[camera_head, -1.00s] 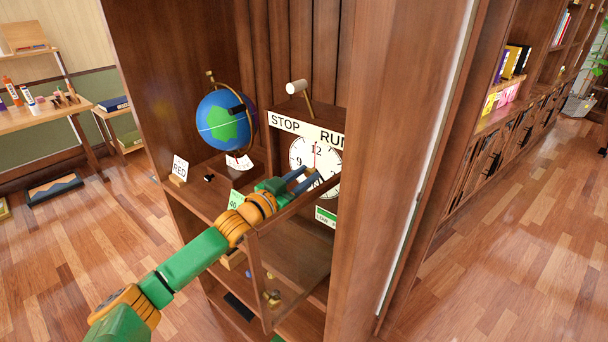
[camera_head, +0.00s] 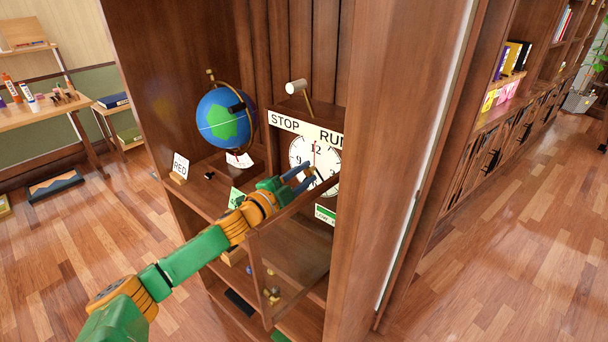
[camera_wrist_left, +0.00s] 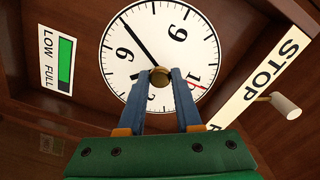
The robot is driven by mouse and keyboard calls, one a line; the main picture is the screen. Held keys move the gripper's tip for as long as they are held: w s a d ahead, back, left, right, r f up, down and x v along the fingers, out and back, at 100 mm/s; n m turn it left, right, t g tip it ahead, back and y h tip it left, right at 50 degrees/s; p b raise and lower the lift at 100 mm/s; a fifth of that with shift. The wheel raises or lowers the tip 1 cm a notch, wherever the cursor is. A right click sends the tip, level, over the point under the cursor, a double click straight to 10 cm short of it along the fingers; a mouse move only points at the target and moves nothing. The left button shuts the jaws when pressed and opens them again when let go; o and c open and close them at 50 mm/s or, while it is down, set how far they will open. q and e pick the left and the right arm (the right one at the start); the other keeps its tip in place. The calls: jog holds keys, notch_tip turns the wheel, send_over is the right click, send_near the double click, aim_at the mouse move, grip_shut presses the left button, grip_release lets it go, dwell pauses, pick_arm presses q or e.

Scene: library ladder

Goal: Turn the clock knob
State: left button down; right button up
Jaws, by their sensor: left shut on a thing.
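The clock stands in the wooden cabinet, its white round face (camera_head: 303,152) below a STOP/RUN strip. In the left wrist view the face (camera_wrist_left: 135,60) shows rotated, with a brass knob (camera_wrist_left: 160,78) near its centre. My left gripper (camera_head: 312,180) reaches in from the left at the clock face. In the left wrist view its blue fingers (camera_wrist_left: 160,85) are closed on the brass knob, one on each side. In the head view the gripper covers part of the lower face and the knob cannot be made out. My right gripper is not in view.
A white-ended lever (camera_head: 297,87) sticks up above the clock. A globe (camera_head: 225,120) and a RED card (camera_head: 181,166) stand on the shelf to the left. An open framed door (camera_head: 258,282) is below my arm. A LOW/FULL gauge (camera_wrist_left: 65,65) is beside the face.

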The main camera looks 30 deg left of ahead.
pick_arm(q)
jog(key=shift+m, duration=1.8)
jog(key=c, duration=0.6)
grip_release()
jog(key=shift+w, duration=0.1)
jog(key=shift+s+f, duration=0.2)
jog(key=shift+s, duration=0.3)
jog(key=s+b, duration=0.1)
jog(key=s, duration=0.5)
jog(key=shift+a+r+b, duration=0.2)
jog(key=shift+a+b, duration=0.1)
